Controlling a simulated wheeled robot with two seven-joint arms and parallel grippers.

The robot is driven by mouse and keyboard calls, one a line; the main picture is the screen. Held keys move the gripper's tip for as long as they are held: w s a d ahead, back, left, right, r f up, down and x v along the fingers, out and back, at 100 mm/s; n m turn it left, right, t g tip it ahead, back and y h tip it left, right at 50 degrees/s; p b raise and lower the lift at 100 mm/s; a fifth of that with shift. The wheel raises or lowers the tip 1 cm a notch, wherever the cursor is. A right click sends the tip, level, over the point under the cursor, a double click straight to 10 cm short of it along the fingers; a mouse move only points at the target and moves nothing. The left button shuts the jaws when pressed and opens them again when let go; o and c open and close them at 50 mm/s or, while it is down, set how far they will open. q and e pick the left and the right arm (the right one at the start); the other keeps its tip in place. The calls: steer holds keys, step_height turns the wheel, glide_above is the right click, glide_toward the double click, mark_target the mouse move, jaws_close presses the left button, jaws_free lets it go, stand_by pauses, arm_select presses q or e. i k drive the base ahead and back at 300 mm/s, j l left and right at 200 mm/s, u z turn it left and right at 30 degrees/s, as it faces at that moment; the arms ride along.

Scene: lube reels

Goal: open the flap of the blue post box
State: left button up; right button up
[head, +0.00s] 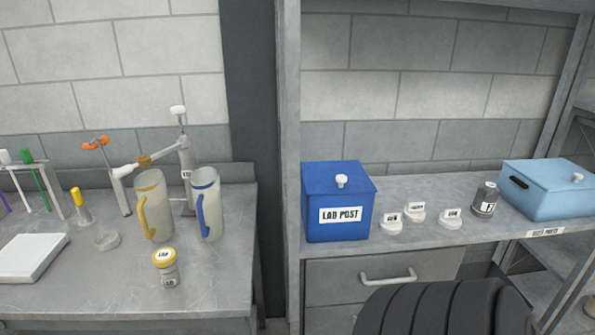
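The blue post box (335,222) stands on the grey shelf right of the metal upright, with a white "LAB POST" label on its front. Its flat blue top (322,178) lies closed on the box and carries a white knob (341,181). The box's back and hinge side are hidden. Neither of my grippers is in the head view, and nothing is touching the box.
A drawer handle (388,277) sticks out below. The left bench (100,283) holds two jugs, a jar and lab gear.

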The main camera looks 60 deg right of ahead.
mark_target(340, 177)
steer(key=z, duration=2.6)
